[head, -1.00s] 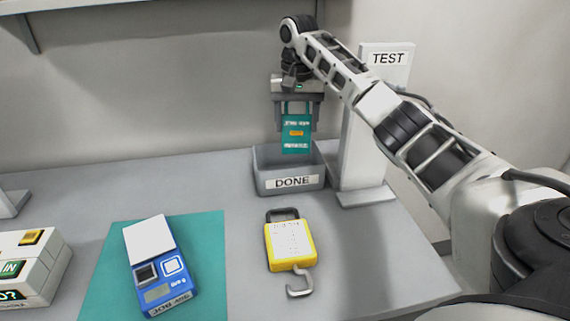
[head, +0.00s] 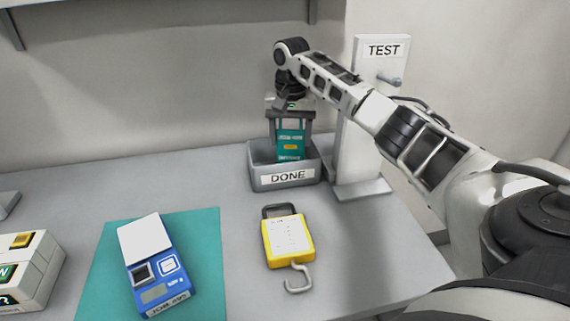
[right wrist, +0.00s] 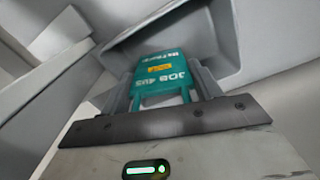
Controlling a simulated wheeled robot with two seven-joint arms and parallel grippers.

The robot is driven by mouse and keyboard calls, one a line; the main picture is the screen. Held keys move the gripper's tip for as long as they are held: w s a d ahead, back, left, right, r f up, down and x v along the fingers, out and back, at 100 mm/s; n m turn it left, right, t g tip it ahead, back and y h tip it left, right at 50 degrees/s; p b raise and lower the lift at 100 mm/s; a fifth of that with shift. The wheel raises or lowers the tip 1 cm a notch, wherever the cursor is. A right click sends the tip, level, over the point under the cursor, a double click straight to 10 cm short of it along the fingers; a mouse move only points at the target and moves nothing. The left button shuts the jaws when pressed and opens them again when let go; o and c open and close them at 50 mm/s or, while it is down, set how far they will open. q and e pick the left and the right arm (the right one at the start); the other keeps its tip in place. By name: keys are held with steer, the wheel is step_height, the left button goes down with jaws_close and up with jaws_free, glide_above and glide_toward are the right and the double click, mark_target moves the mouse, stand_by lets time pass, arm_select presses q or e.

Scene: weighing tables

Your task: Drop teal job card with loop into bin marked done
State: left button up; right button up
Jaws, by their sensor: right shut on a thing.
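The teal job card (head: 291,146) hangs upright by its loop from my right gripper (head: 291,122), which is shut on it. The card's lower part is inside the grey bin marked DONE (head: 287,178), below the level of its rim. In the right wrist view the card (right wrist: 163,75) shows between the fingers of the gripper (right wrist: 165,95), with the bin's wall (right wrist: 222,35) beside it. Whether the card touches the bin's floor is hidden. My left gripper is not in view.
A white post marked TEST (head: 362,120) with a peg stands just right of the bin. A yellow hanging scale (head: 287,238) lies in front of the bin. A blue pocket scale (head: 152,268) lies on a teal mat (head: 207,270). White boxes (head: 28,268) stand at the left.

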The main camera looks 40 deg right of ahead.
steer(key=o, duration=1)
steer(key=shift+o, duration=0.2)
steer(key=shift+r+b, duration=0.35)
steer(key=shift+r, duration=3.4)
